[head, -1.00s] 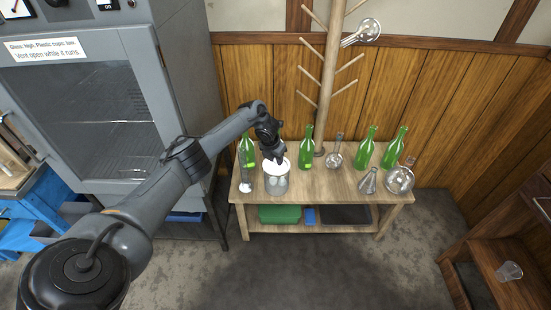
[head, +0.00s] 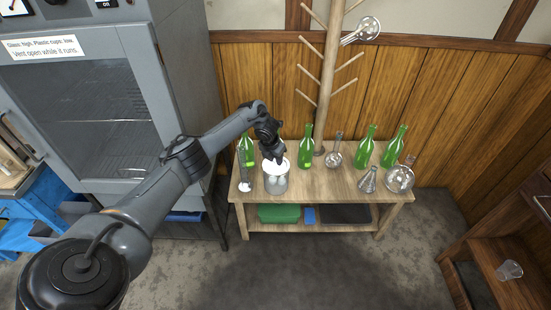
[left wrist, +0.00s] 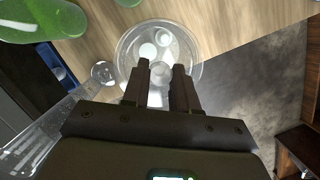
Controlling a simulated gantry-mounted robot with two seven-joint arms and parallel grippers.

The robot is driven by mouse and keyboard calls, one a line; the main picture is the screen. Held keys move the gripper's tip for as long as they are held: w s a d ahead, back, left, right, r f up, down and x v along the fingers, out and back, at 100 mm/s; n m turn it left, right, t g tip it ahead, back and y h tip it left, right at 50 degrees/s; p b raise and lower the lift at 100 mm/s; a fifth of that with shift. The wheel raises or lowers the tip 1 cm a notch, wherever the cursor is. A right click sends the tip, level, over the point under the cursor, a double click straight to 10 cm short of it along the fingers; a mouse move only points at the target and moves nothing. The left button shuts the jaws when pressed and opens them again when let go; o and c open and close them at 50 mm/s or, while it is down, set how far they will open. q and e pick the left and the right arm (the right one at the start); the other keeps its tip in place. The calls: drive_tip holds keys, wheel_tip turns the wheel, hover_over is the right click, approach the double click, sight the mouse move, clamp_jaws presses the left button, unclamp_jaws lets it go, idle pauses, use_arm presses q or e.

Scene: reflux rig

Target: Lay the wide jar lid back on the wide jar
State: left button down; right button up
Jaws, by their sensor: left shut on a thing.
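The wide jar (head: 276,186) is a clear glass cylinder standing upright at the left part of the wooden table, with pale round things inside. My left gripper (head: 275,158) points down over its mouth. In the left wrist view my left gripper (left wrist: 162,70) is shut on the small knob at the middle of the clear, round wide jar lid (left wrist: 128,47). The lid lies over the jar's mouth, roughly centred. I cannot tell whether it touches the rim or hangs just above it. My right gripper is not in view.
Green bottles (head: 305,150) and clear flasks (head: 335,155) stand to the right along the table. A green bottle (head: 246,150) and a slim glass cylinder (head: 245,180) stand close left of the jar. A wooden peg rack (head: 327,100) rises behind.

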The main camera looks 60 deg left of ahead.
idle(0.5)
use_arm(q)
drive_tip(key=shift+f+b, duration=0.35)
drive_tip(key=shift+f, duration=0.15)
idle(0.3)
drive_tip(key=c, duration=0.8)
unclamp_jaws()
drive_tip(key=shift+r, duration=0.1)
wheel_tip(320, 180, up, 9)
drive_tip(key=p, duration=0.7)
drive_tip(key=shift+p, duration=0.35)
